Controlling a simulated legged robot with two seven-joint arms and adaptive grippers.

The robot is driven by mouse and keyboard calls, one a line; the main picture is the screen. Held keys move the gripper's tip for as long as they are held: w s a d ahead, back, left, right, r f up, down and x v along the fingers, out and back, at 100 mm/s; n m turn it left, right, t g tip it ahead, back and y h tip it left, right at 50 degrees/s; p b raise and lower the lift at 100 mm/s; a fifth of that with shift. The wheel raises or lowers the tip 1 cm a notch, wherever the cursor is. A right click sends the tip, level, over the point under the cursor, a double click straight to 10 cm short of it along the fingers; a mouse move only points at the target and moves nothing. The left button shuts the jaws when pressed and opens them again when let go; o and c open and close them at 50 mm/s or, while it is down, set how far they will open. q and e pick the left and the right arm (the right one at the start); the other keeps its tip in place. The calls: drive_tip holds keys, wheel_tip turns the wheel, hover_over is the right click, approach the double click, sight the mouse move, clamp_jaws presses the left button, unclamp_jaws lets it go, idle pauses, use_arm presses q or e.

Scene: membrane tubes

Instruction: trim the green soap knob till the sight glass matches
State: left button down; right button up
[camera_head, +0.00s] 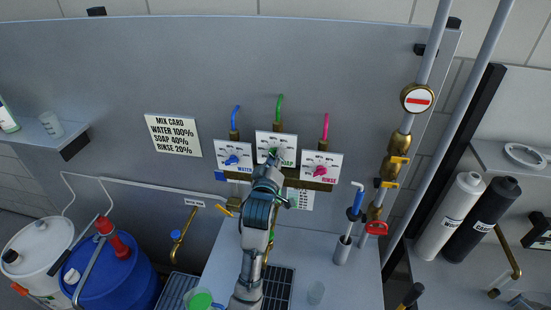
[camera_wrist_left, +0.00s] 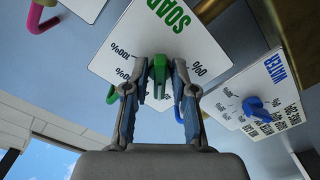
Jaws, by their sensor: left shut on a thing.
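The green soap knob (camera_wrist_left: 159,68) sits on the white SOAP dial plate (camera_wrist_left: 178,40), which also shows as the middle plate in the head view (camera_head: 263,140). My left gripper (camera_head: 270,165) reaches up to that plate. In the wrist view its two fingers (camera_wrist_left: 160,80) are closed around the knob, one on each side. My gripper and wrist cover most of the knob in the head view. A mix card (camera_head: 173,135) on the panel reads water 100%, soap 40%, rinse 20%. I cannot make out a sight glass for certain. My right gripper is not seen.
The WATER plate with its blue knob (camera_head: 231,160) is close on the left, and the RINSE plate with its pink knob (camera_head: 320,171) close on the right. Brass valves (camera_head: 400,160) line a pipe farther right. A blue drum (camera_head: 115,270) stands at lower left.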

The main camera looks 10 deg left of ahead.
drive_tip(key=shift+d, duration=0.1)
use_arm(q)
drive_tip(key=c, duration=1.2)
unclamp_jaws()
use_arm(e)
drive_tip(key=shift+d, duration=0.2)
use_arm(q)
drive_tip(key=s, duration=1.2)
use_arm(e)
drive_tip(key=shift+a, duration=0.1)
use_arm(q)
drive_tip(key=shift+f, duration=0.15)
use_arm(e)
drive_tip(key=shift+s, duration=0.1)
